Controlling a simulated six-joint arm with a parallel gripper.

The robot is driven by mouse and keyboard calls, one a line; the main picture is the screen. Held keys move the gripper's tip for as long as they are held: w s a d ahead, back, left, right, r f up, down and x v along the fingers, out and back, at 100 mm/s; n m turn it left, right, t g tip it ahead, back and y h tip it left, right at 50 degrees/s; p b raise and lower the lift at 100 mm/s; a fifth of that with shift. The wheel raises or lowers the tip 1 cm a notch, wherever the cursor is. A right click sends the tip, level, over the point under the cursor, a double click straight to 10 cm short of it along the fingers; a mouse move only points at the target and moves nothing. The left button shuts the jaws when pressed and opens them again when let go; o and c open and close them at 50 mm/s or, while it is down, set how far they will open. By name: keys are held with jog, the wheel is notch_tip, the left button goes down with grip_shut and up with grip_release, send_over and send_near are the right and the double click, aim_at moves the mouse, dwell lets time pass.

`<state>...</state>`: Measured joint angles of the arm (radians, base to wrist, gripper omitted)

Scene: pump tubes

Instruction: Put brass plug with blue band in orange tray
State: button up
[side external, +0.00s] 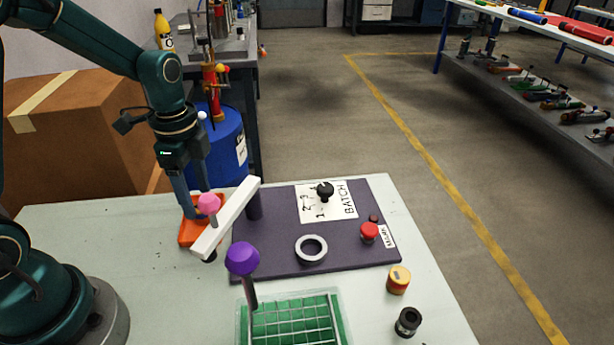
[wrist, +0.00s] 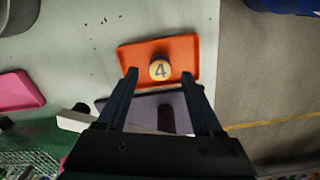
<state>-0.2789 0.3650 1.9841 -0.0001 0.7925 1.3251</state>
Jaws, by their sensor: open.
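The orange tray (side external: 188,236) lies on the table left of the purple panel, partly hidden by my gripper and a white bar. In the side view my gripper (side external: 193,205) hides that plug.
A white bar (side external: 228,222) on a post, a pink knob (side external: 208,203) and a purple knob (side external: 242,258) stand close to my gripper. A yellow plug with a reddish band (side external: 398,281) and a black plug (side external: 408,321) stand at the right. A green grid tray (side external: 297,322) lies in front.

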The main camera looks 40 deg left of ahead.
notch_tip(320, 180, up, 9)
jog(key=s+d+r+n+t, duration=0.2)
jog(key=s+d+n+t, duration=0.3)
jog(key=s+n, duration=0.5)
jog(key=shift+d+n+t, duration=0.3)
jog(key=shift+d+n, duration=0.7)
jog(key=shift+d, duration=0.15)
